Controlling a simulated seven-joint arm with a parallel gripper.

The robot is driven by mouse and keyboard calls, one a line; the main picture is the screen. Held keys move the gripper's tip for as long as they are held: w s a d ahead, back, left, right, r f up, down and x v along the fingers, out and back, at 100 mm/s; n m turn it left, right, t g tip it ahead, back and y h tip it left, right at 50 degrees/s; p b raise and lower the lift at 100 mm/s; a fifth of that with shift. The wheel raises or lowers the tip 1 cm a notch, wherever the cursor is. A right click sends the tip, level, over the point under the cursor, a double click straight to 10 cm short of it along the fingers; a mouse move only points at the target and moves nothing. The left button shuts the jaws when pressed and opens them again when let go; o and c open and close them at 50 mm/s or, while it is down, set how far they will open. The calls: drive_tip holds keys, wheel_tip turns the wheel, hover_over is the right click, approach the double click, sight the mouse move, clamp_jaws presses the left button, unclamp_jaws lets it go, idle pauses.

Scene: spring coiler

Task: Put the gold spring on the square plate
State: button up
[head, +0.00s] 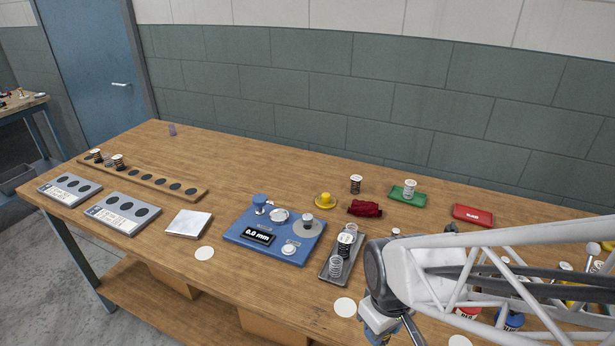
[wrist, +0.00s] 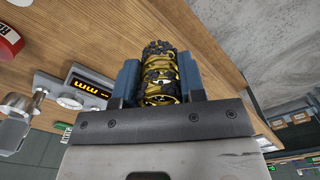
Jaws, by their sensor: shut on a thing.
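The gold spring (wrist: 161,80) shows in the wrist view as a gold coil with black parts, between the blue jaws of my gripper (wrist: 157,84). My gripper is shut on it. In the head view my gripper (head: 378,338) is at the bottom edge, in front of the table, and the spring cannot be made out there. The square plate (head: 188,223) is a bare, pale silvery square lying on the left half of the table, left of the blue gauge. My gripper is well to the right of it.
The blue gauge (head: 240,238) reads 0.0 mm in the middle of the table. A grey tray (head: 329,272) with springs stands right of it. A green tray (head: 418,199) and red pad (head: 473,214) lie farther back.

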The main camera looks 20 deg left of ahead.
drive_tip(key=w+a+r+n, duration=0.15)
drive_tip(key=w+a, duration=0.35)
drive_tip(key=a, duration=0.6)
drive_tip(key=w+a+r+n, duration=0.1)
drive_tip(key=w+a+r, duration=0.25)
drive_tip(key=a, duration=0.85)
drive_tip(key=w+a+r+n, duration=0.1)
drive_tip(key=w+a+r, duration=0.1)
drive_tip(key=w+a, duration=0.65)
drive_tip(key=s+a+f+n, duration=0.1)
drive_tip(key=s+a+f, duration=0.2)
drive_tip(key=s+a, duration=0.2)
drive_tip(key=s+a+f+n, duration=0.2)
drive_tip(key=s+a+f, duration=0.2)
drive_tip(key=a, duration=0.8)
drive_tip(key=shift+s, duration=0.35)
drive_tip(key=shift+a+f, duration=0.1)
hover_over(189, 222)
drive_tip(key=shift+w+a+f, duration=0.1)
drive_tip(key=shift+f, duration=0.65)
drive_tip(key=shift+f, duration=0.1)
drive_tip(key=shift+f, duration=1.65)
